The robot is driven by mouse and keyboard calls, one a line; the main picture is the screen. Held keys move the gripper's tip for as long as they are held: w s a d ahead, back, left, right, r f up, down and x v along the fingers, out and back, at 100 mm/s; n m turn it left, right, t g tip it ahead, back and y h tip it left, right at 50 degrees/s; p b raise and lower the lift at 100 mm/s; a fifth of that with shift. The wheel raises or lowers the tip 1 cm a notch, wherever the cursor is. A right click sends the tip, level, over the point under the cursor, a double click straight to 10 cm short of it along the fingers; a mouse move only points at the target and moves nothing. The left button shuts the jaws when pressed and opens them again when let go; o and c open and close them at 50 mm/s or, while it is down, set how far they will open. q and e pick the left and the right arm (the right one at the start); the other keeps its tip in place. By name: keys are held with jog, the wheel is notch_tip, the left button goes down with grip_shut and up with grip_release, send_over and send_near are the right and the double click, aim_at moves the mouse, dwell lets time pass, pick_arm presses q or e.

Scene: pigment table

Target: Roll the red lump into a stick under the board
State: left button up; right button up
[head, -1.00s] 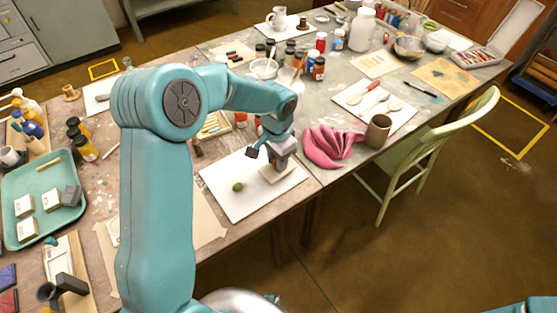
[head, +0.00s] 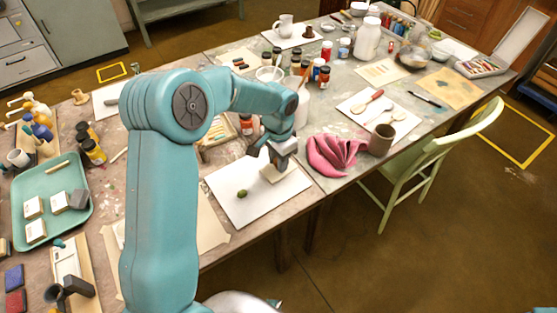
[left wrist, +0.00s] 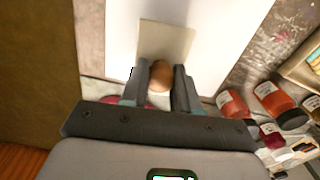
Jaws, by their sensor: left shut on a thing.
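The board (head: 272,176) is a small beige plate near the far right side of a white sheet (head: 233,207). My left gripper (head: 281,161) is over it, pointing down. In the left wrist view the gripper's fingers (left wrist: 160,78) are shut on a brown round knob (left wrist: 159,76) above the board (left wrist: 167,39). I cannot tell whether the board presses on anything. The red lump does not show in either view; the space under the board is hidden. My right gripper is not in view.
A small green lump (head: 241,194) lies on the sheet left of the board. Jars (left wrist: 275,100) are close beside the gripper. A teal tray (head: 75,221) is at the left.

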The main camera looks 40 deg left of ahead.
pick_arm(q)
jog(key=shift+r+p, duration=2.1)
jog(key=shift+r, duration=1.2)
jog(key=shift+f, duration=0.15)
jog(key=shift+m, duration=0.8)
jog(key=shift+f+b, duration=2.4)
jog(key=shift+f, duration=1)
jog(key=shift+f+b, duration=0.45)
jog(key=shift+f, duration=0.1)
